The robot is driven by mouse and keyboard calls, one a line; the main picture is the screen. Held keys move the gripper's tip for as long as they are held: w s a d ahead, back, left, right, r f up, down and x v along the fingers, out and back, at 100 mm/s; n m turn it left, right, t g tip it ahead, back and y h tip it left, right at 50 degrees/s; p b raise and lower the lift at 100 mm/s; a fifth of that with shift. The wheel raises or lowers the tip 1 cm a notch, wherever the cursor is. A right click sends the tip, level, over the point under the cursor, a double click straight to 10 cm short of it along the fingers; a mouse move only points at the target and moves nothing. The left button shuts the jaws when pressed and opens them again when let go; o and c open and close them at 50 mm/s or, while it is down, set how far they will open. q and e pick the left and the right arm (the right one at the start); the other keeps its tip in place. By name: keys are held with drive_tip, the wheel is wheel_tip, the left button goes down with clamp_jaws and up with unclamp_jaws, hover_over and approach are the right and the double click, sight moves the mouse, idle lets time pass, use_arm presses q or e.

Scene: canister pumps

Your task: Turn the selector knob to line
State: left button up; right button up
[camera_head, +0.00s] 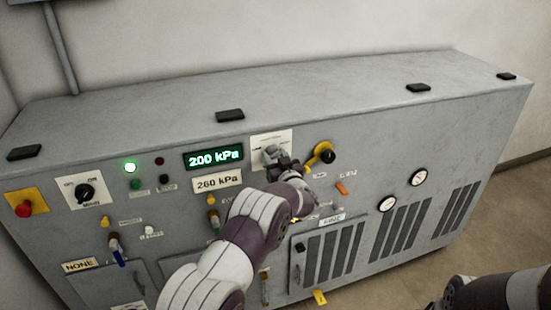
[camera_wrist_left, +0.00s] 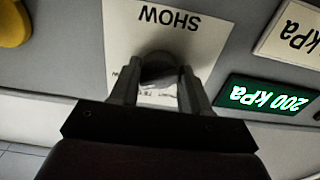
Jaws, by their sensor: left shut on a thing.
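The selector knob (camera_wrist_left: 160,66) is a dark round knob on a white plate (camera_wrist_left: 120,30) marked SHOW in the left wrist view, where the lettering is upside down. The same white plate (camera_head: 284,136) shows on the grey cabinet front in the head view. My left gripper (camera_head: 274,154) is at the plate, with its fingers on either side of the knob. In the left wrist view the gripper (camera_wrist_left: 158,92) is shut on the knob. The knob's pointer and some plate markings are hidden by the fingers. My right arm shows at the lower right; its gripper is out of view.
Left of the plate are a green 200 kPa display (camera_head: 214,158) and a 260 kPa label (camera_head: 217,182). A black knob on a yellow base (camera_head: 325,155) is close on the right. A black main switch (camera_head: 85,193) and red button (camera_head: 23,209) are far left.

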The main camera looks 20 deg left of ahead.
use_arm(q)
drive_tip(key=n+b, duration=0.4)
drive_tip(key=b, duration=0.1)
drive_tip(key=n+b, duration=1)
drive_tip(key=b, duration=0.1)
drive_tip(key=shift+d+f, duration=0.1)
drive_tip(key=shift+f, duration=0.25)
drive_tip(key=shift+r+n+b, duration=0.2)
drive_tip(key=shift+n+b, duration=2.2)
drive_tip(key=shift+n, duration=0.8)
drive_tip(key=shift+r+n+b, duration=0.15)
drive_tip(key=shift+n+b, duration=2.25)
drive_tip(key=shift+n, duration=0.8)
drive_tip(key=shift+r, duration=0.1)
drive_tip(key=o, duration=1)
